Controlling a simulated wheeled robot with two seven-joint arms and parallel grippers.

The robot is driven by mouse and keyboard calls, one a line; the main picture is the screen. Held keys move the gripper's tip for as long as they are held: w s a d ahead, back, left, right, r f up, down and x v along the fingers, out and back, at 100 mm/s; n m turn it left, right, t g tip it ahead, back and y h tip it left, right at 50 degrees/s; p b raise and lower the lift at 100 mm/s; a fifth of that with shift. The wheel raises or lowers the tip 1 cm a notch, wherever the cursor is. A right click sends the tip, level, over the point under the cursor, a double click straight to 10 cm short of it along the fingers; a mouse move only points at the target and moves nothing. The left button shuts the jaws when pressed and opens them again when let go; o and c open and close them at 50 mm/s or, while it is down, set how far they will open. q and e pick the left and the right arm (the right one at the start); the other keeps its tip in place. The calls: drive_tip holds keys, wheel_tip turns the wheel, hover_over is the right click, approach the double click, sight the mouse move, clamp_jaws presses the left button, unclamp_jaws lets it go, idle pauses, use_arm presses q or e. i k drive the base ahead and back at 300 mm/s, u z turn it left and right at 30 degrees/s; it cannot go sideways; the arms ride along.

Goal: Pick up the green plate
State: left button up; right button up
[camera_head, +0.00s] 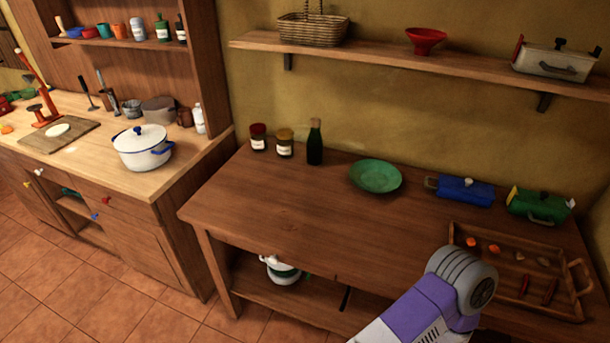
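The green plate (376,176) is a shallow round dish lying flat near the back middle of the dark wooden table (290,212). Nothing touches it, and its whole rim shows. A purple and white link of one of my arms comes in at the bottom right, in front of the table and well apart from the plate. Neither of my grippers shows in the head view.
A dark green bottle (315,145) and two jars stand left of the plate. A blue box-shaped dish (465,191) and a green one (538,206) sit right. A wooden tray (467,239) with small food pieces lies front right. The table's front left is clear. A shelf (395,61) hangs above.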

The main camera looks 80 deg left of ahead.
sight(376, 177)
drive_tip(key=u, duration=2.2)
